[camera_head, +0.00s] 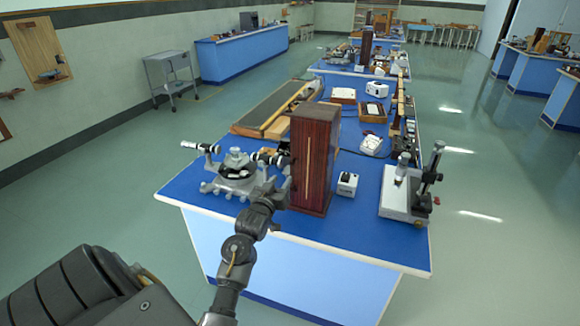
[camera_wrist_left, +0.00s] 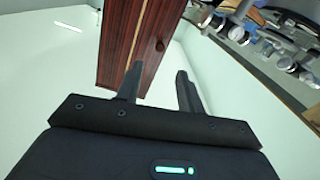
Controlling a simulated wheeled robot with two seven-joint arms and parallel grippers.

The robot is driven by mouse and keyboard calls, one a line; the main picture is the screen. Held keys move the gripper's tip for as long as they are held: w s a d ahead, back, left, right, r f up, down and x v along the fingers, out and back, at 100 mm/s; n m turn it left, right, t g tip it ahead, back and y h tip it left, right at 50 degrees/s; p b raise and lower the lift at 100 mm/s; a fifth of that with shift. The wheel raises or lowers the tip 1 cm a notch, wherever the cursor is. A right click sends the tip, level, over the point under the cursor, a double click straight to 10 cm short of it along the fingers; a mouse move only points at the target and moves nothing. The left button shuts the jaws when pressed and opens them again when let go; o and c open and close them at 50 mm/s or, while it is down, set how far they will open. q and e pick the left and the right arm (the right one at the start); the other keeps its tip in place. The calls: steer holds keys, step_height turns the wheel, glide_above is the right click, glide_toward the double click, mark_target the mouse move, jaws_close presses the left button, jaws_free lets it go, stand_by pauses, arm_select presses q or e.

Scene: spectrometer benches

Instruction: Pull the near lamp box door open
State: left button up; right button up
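The near lamp box (camera_head: 315,160) is a tall, dark red wooden box with a dark top, standing upright near the front edge of the blue bench. A narrow pale vertical strip runs down its front face. I cannot make out a gap at its door. In the left wrist view the lamp box (camera_wrist_left: 118,45) fills the upper middle, with a small round dark spot near its right edge. My left gripper (camera_head: 281,190) is at the box's lower left front. In the wrist view its fingers (camera_wrist_left: 158,84) are apart with nothing held between them. Contact with the box cannot be told.
A spectrometer (camera_head: 238,172) stands just left of the box, close to my left wrist. A small white box (camera_head: 347,184) and a microscope-like stand (camera_head: 408,193) are to the right. The bench front edge is bare; the floor to the right is clear.

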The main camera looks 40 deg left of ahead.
mark_target(292, 164)
arm_select(q)
steer(key=p+x, duration=0.2)
steer(key=x, duration=0.7)
steer(key=shift+w, duration=0.15)
jaws_close()
